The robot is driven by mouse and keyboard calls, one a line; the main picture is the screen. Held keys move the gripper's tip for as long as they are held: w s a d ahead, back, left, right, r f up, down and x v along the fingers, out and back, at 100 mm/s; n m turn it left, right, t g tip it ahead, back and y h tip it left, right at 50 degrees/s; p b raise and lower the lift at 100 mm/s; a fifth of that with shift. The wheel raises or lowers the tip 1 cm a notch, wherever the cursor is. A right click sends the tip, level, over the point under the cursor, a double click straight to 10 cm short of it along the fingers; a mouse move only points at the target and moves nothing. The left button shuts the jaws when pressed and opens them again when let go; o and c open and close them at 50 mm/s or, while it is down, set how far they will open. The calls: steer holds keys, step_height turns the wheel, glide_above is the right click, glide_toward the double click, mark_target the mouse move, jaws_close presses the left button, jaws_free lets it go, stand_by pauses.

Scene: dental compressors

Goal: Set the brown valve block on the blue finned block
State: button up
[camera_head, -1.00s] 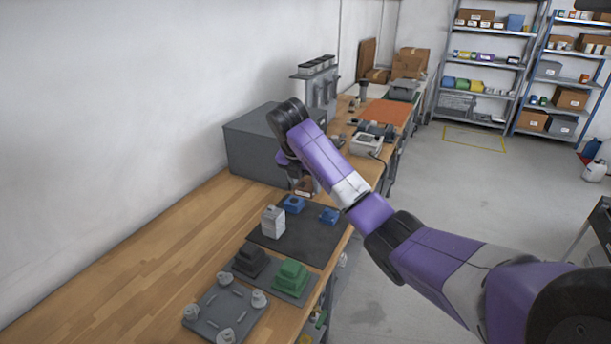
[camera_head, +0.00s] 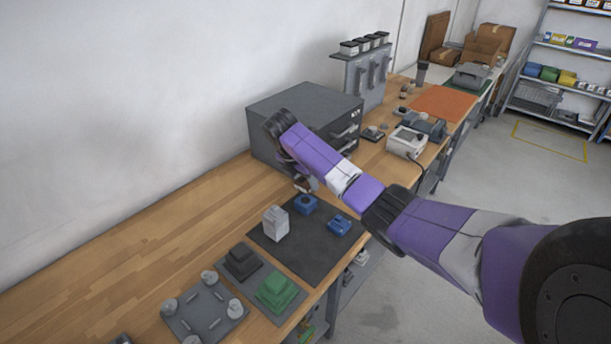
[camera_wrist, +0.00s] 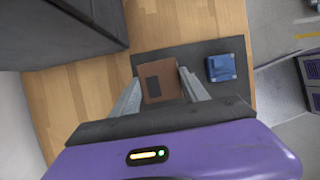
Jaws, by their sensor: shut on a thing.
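My gripper (camera_wrist: 159,80) is shut on the brown valve block (camera_wrist: 153,66), which shows a dark rectangle on its face in the wrist view. In the head view my gripper (camera_head: 306,183) is above the back of the dark mat, close over a blue block (camera_head: 304,206) with a round feature on top. A second blue block (camera_head: 339,226) lies to its right on the mat; it also shows in the wrist view (camera_wrist: 221,68), right of the gripper. Fins are too small to make out. The wrist view hides what is under the brown block.
A pale grey block (camera_head: 276,224) stands on the dark mat (camera_head: 300,250), left of the blue blocks. A grey cabinet (camera_head: 290,105) stands behind my gripper. A green stepped block (camera_head: 276,290) and a black one (camera_head: 241,262) are nearer. Wooden bench at left is clear.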

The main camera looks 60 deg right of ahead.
steer(key=shift+w+d, duration=0.25)
steer(key=shift+d, duration=0.1)
steer(key=shift+a+f, duration=0.1)
steer(key=shift+f, duration=0.05)
steer(key=b, duration=0.5)
glide_above(307, 199)
steer(key=a, duration=0.1)
steer(key=f, duration=0.4)
steer(key=shift+w+a, duration=0.1)
steer(key=shift+w, duration=0.1)
steer(key=shift+f, duration=0.25)
steer(key=shift+f+p, duration=0.7)
steer(key=shift+p, duration=0.1)
stand_by(0.8)
steer(key=shift+p, duration=0.65)
stand_by(1.1)
steer(key=o, duration=2.1)
